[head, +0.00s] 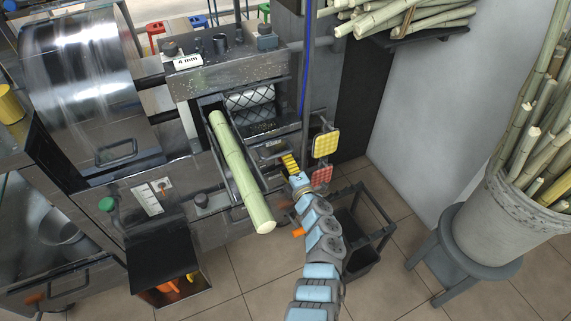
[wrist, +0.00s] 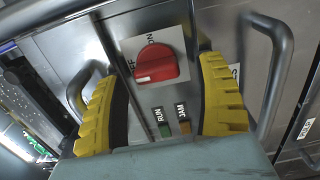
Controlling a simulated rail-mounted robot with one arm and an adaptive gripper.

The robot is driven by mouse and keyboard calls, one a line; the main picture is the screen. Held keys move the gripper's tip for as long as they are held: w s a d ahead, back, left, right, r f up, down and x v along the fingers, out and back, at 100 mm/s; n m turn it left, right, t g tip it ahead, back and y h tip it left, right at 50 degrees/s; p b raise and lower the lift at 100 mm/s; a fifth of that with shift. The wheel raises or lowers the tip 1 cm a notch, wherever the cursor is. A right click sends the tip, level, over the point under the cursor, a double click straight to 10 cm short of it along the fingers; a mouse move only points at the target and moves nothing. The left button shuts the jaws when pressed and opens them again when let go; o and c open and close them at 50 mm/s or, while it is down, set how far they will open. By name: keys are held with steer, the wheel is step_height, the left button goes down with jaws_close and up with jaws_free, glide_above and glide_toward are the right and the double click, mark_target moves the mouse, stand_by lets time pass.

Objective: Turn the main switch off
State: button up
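The main switch (wrist: 156,65) is a red rotary knob on a white plate, seen in the wrist view on a metal panel. The plate has an ON mark above the knob and a partly covered mark at its left edge. My gripper (wrist: 158,80) is open, its two yellow ribbed fingers spread left and right of the knob with clear gaps on both sides. In the head view, my gripper (head: 290,163) faces the press front just right of the cane chute. I cannot make out the knob there.
Metal handles (wrist: 274,75) flank the panel on both sides. A green RUN lamp (wrist: 166,130) and an orange JAM lamp (wrist: 185,127) sit below the knob. A cane stalk (head: 240,170) sticks out of the chute beside my gripper. Yellow (head: 326,143) and red (head: 321,176) pads are close on its right.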

steer(key=shift+s+d, duration=0.1)
steer(key=v, duration=1.1)
steer(key=shift+s, duration=0.35)
steer(key=shift+d, duration=0.15)
stand_by(0.6)
